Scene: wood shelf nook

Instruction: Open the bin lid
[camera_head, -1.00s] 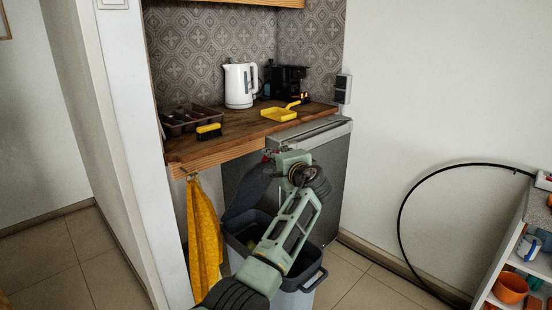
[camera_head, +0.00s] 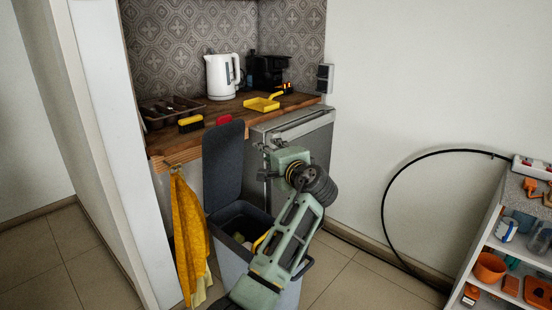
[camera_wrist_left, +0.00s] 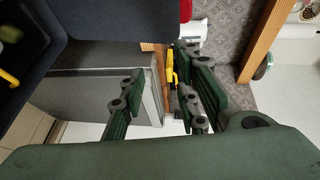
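The bin (camera_head: 229,262) is light grey-blue with a dark rim and stands on the floor in front of the counter. Its dark grey lid (camera_head: 222,170) stands nearly upright, hinged at the back left, and the bin mouth is uncovered. The lid also fills the upper left of the left wrist view (camera_wrist_left: 110,22). A small red piece (camera_head: 223,120) shows at the lid's top edge. My left gripper (camera_head: 265,163) is right of the lid, apart from it, above the bin's right side. Its fingers (camera_wrist_left: 158,105) are spread with nothing between. My right gripper is out of view.
A grey cabinet (camera_head: 320,150) stands close behind my left gripper. The wooden counter (camera_head: 178,145) holds a white kettle (camera_head: 221,78), a yellow dustpan (camera_head: 263,103) and a brush (camera_head: 190,124). A yellow towel (camera_head: 188,235) hangs left of the bin. A shelf (camera_head: 495,240) stands at right.

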